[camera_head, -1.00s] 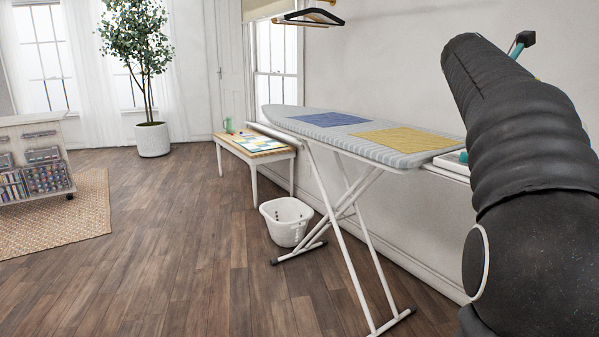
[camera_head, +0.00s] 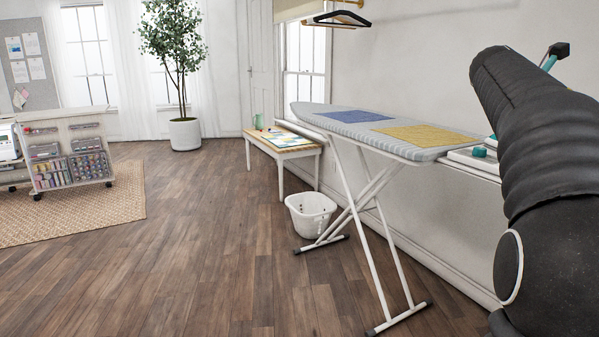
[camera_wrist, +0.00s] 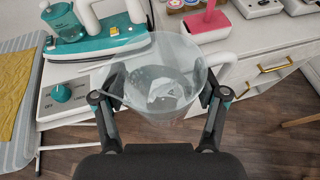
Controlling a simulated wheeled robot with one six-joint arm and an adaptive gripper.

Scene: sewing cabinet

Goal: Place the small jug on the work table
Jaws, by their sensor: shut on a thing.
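A clear, see-through jug (camera_wrist: 165,80) with a handle on its right fills the middle of the wrist view. My gripper (camera_wrist: 162,96) is shut on it, with a finger on each side of its body. The jug is seen from above, mouth up, in front of a white counter. In the head view my arm stands at the right, and the gripper and jug are out of sight. A low wooden-topped table (camera_head: 296,154) with white legs stands by the far window, with a green vessel and coloured sheets on it. I cannot tell whether this is the work table.
An ironing board (camera_head: 350,116) with blue and yellow cloths stands along the right wall. A white basket (camera_head: 311,214) is on the floor beside its legs. A teal iron (camera_wrist: 115,40) sits on its station behind the jug. A white cart (camera_head: 72,150) stands far left. The middle floor is clear.

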